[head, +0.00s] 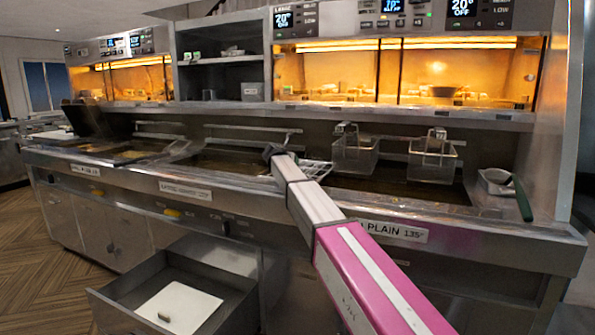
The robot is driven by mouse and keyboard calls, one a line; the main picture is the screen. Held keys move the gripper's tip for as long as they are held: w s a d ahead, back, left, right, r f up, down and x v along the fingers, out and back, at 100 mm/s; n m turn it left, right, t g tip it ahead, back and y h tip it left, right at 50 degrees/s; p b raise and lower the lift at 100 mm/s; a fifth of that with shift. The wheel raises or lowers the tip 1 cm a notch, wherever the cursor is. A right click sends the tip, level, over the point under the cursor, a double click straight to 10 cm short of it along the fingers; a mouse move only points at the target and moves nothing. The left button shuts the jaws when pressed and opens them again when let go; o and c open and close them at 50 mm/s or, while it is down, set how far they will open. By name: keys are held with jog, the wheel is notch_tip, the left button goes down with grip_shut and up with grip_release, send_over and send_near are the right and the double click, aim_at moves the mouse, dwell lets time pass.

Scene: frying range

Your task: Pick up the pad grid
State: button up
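A pale wire grid (318,169) shows over the fryer opening, just right of my gripper (273,153); I take it to be the pad grid. It looks flat, and my arm hides part of its left side. My arm reaches from the lower right to the fryer, and the dark gripper at its end is small and partly hidden. I cannot tell whether the fingers touch the grid or are open or shut.
Two wire fry baskets (355,155) (432,160) hang at the right. An open drawer (125,310) holding a white flat sheet (178,307) juts out at lower left. A small metal pan (497,182) and a green-handled tool (522,198) are at the right end.

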aim_at(300, 165)
jog(key=shift+a+x, duration=0.1)
jog(key=shift+x, duration=1.25)
jog(key=shift+a+x, duration=0.15)
jog(key=shift+x, duration=1.2)
jog(key=shift+r, duration=0.1)
grip_shut()
